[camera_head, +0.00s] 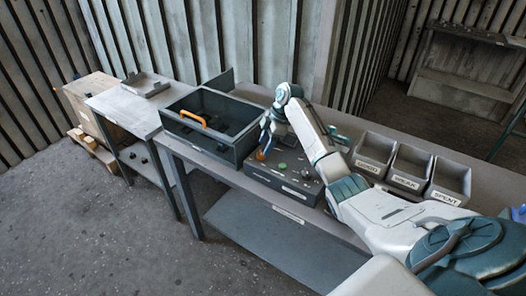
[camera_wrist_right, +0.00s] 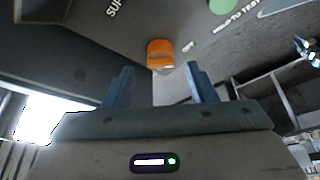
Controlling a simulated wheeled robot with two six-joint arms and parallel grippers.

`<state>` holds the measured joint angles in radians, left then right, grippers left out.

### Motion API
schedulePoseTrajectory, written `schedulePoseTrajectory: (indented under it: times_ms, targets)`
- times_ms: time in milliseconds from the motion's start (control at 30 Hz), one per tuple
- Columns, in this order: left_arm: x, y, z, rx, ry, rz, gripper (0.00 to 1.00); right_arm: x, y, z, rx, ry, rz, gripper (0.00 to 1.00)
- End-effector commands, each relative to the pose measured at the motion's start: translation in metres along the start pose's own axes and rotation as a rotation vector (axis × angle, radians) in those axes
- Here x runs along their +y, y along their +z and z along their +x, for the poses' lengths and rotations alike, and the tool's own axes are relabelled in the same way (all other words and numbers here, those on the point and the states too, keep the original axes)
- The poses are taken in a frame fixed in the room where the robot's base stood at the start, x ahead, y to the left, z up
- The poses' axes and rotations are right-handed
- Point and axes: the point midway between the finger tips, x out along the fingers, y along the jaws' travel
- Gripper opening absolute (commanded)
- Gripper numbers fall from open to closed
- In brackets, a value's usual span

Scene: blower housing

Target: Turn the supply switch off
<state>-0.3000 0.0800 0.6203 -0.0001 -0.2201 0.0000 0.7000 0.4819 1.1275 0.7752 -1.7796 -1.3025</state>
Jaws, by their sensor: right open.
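The supply switch is an orange knob (camera_head: 261,155) at the left end of a dark grey control box (camera_head: 275,185) on the bench. In the right wrist view the orange knob (camera_wrist_right: 160,52) lies just beyond and between my fingertips, with "OFF" lettering to its right and partly cut "SUP" lettering above left. My right gripper (camera_head: 265,142) points down over the knob; in the wrist view its blue fingers (camera_wrist_right: 160,82) are apart with nothing between them. I cannot tell whether they touch the knob. My left gripper is not in view.
A green button (camera_head: 282,166) sits on the box near the knob. A dark open bin (camera_head: 232,150) with an orange handle stands to the left. Three labelled grey trays (camera_head: 408,184) stand to the right, beside my right arm. A lower table (camera_head: 115,108) is at far left.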

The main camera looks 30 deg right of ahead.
Motion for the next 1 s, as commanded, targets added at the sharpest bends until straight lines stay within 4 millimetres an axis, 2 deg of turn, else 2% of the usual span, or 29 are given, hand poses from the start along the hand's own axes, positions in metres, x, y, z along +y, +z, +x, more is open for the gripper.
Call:
schedulePoseTrajectory:
  times_ms: [33,200,400,567,1000]
  targets:
    - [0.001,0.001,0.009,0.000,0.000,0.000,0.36,0.001,0.002,-0.008,-0.001,0.005,-0.001,0.51]
    - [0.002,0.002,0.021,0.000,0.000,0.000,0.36,0.001,0.002,-0.042,-0.001,0.005,-0.001,0.51]
    - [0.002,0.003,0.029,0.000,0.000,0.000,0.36,0.001,0.001,-0.069,-0.001,0.002,0.000,0.51]
    - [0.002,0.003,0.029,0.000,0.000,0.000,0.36,0.000,0.001,-0.076,0.000,-0.001,0.000,0.51]
    - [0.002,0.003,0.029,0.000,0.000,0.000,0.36,0.000,0.001,-0.076,0.000,-0.001,0.000,0.51]
